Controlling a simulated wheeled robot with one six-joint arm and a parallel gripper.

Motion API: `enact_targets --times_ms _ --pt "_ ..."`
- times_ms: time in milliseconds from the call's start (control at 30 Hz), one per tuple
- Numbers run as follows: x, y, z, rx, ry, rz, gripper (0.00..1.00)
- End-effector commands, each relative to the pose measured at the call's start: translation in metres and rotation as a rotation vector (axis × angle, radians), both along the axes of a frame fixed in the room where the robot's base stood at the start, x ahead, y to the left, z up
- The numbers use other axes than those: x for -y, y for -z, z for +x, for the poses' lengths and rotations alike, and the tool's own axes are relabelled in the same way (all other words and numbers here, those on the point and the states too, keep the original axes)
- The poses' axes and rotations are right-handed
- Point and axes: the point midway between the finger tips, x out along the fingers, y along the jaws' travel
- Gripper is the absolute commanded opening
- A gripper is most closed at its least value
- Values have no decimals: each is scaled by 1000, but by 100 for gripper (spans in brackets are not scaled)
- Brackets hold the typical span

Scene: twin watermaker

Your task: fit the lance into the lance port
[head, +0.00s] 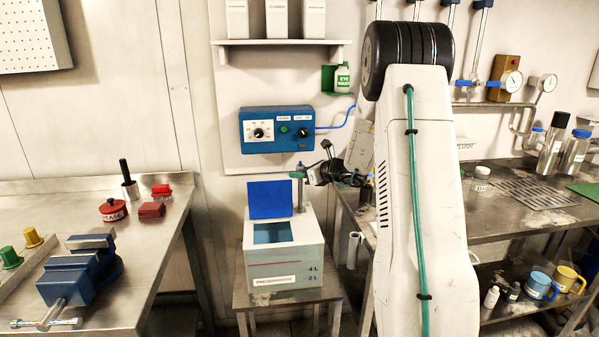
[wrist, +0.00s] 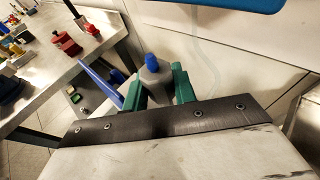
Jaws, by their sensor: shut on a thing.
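The lance is a grey upright tube (head: 300,195) with a blue top, which also shows in the wrist view (wrist: 152,66). My gripper (head: 299,174) has green fingers, one on each side of the lance near its top, and is shut on it in the wrist view (wrist: 157,88). The lance stands over the back right of the white tank's top (head: 312,226), beside the raised blue lid (head: 270,198). Its lower end meets the tank top in the head view. The lance port is hidden there, so I cannot tell whether the lance is inside it.
The tank stands on a small metal table (head: 240,298). A blue control box (head: 277,130) hangs on the wall just behind and above. The left bench (head: 165,243) carries a blue vise (head: 82,268) and red items. The right bench (head: 490,222) is close beside the tank.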

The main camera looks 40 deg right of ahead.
Motion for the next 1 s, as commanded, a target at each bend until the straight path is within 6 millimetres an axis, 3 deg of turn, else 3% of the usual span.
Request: enact_targets --times_ms 1000 --pt "0 26 0 0 0 1 11"
